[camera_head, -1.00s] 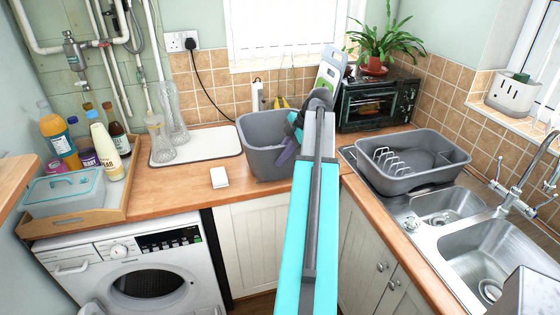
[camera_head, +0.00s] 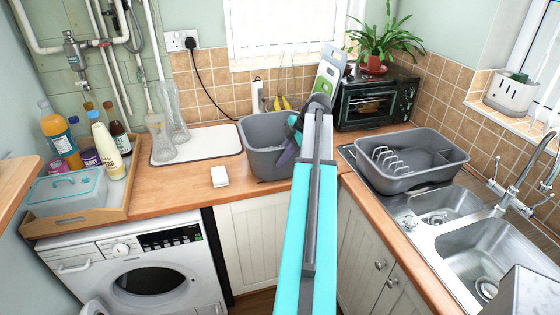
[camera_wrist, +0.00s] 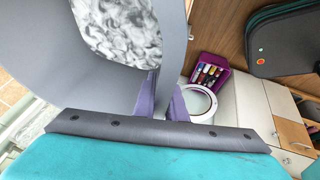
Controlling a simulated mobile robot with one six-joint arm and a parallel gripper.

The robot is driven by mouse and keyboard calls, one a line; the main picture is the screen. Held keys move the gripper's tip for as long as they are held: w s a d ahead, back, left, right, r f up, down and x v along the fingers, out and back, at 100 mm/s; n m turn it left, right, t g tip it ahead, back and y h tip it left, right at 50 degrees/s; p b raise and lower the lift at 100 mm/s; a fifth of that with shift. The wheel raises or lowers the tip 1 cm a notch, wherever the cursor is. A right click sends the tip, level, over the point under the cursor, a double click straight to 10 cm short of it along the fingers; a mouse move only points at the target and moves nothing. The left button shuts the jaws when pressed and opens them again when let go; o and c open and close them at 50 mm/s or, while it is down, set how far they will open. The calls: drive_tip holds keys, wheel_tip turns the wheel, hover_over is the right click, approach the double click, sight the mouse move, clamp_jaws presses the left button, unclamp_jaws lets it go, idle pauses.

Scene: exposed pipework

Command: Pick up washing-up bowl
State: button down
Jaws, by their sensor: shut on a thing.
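The washing-up bowl (camera_head: 262,153) is a deep grey tub over the worktop left of the corner. I cannot tell whether its base touches the worktop. In the wrist view its grey wall (camera_wrist: 176,35) curves across the upper left, and pale, foamy-looking contents (camera_wrist: 118,32) show inside. My gripper (camera_head: 290,147) is at the bowl's right side. Its purple fingers also show in the wrist view (camera_wrist: 165,103), shut on the bowl's wall, one on each side. My turquoise arm hides the bowl's right end in the head view.
A white tray (camera_head: 215,147) with glass vases lies left of the bowl, and a small white box (camera_head: 219,176) in front. Right are a grey dish drainer (camera_head: 400,184) and the sink (camera_head: 478,255). A black mini oven (camera_head: 376,103) and yellow bananas (camera_head: 281,103) stand behind.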

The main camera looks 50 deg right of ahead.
drive_tip(key=shift+f, duration=0.8)
drive_tip(key=c, duration=1.8)
unclamp_jaws()
drive_tip(key=shift+r, duration=0.2)
drive_tip(key=b+v, duration=0.2)
drive_tip(key=v, duration=1)
drive_tip(key=shift+b, duration=0.4)
drive_tip(key=shift+f, duration=0.1)
